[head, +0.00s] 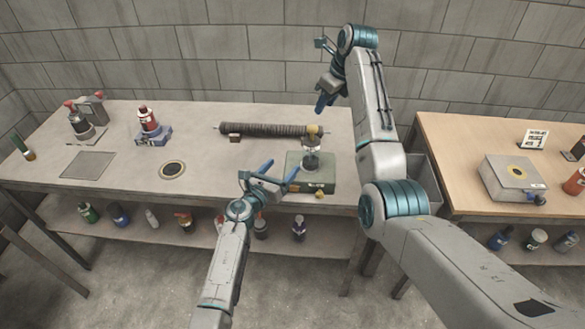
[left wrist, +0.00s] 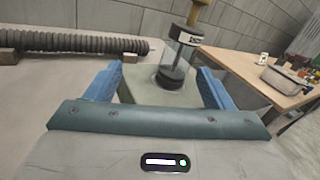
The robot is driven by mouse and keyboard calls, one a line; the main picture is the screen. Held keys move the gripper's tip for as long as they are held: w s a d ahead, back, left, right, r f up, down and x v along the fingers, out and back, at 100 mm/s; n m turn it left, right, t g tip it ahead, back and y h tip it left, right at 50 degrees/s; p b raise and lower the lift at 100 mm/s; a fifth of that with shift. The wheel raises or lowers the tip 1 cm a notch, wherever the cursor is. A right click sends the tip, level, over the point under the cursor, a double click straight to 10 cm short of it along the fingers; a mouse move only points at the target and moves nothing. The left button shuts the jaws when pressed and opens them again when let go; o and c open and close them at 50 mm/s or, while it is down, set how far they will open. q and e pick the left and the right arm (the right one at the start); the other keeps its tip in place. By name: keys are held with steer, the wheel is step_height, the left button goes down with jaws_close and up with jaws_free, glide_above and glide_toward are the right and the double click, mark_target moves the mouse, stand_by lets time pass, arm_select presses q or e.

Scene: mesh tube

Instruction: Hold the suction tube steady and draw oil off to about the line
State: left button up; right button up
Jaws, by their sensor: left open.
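A clear vessel with a dark lower part (head: 311,163) stands on a grey-green block (head: 294,181), with a brass-coloured piece at its top. In the left wrist view, the clear vessel (left wrist: 186,55) has a dark base and a dark rod running up to the brass-coloured piece. A line on it is too small to make out. My left gripper (head: 280,173) is open and empty, in front and left of the block; the block (left wrist: 150,93) shows between its fingers, apart from the vessel. My right gripper (head: 322,75) is raised above the table's back edge, apart from the vessel; its jaw opening is unclear.
A dark ribbed tube (head: 265,130) lies on small blocks behind the vessel. Bottles (head: 80,122), a blue-based item (head: 151,134), a flat plate (head: 88,165) and a round disc (head: 172,170) are at left. A wooden table (head: 455,150) with a grey box (head: 513,178) stands at right.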

mark_target(307, 153)
arm_select(q)
steer(key=w+d+m, duration=0.1)
steer(key=w+d, duration=0.5)
steer(key=w+d+m, duration=0.1)
steer(key=w+d, duration=0.2)
steer(key=shift+w+r+m+h, duration=0.2)
steer(key=shift+r+m+h, duration=0.1)
steer(key=shift+r, duration=0.1)
steer(key=shift+c, duration=0.2)
steer(key=shift+a, duration=0.1)
steer(key=c, duration=1.1)
